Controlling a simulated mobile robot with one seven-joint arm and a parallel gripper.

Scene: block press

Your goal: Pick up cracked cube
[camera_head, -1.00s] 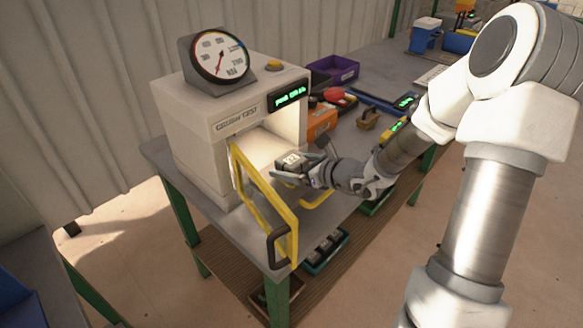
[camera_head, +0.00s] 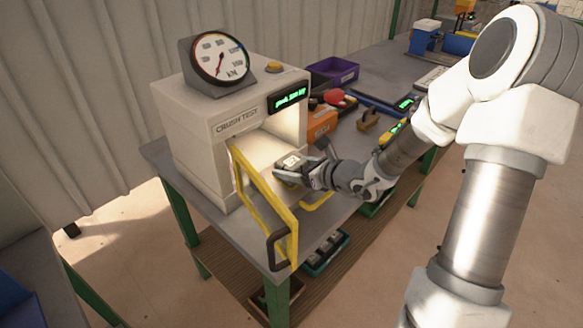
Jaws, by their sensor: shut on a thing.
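The cube (camera_head: 290,161) is grey with a pale label on its top face. It sits between the fingers of my gripper (camera_head: 292,170), which is shut on it at the mouth of the crush test machine (camera_head: 195,122). Cracks on the cube are too small to make out. The machine is a white box with a lit chamber (camera_head: 262,152), and its yellow-framed door (camera_head: 265,205) stands open toward the front. My fingers hide part of the cube's lower sides.
A dial gauge (camera_head: 221,59) and a yellow button (camera_head: 273,67) are on the machine. An orange box (camera_head: 322,124), a purple bin (camera_head: 332,72) and a yellow-brown block (camera_head: 368,119) stand on the table to the right. A tray of blocks (camera_head: 326,250) is on the lower shelf.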

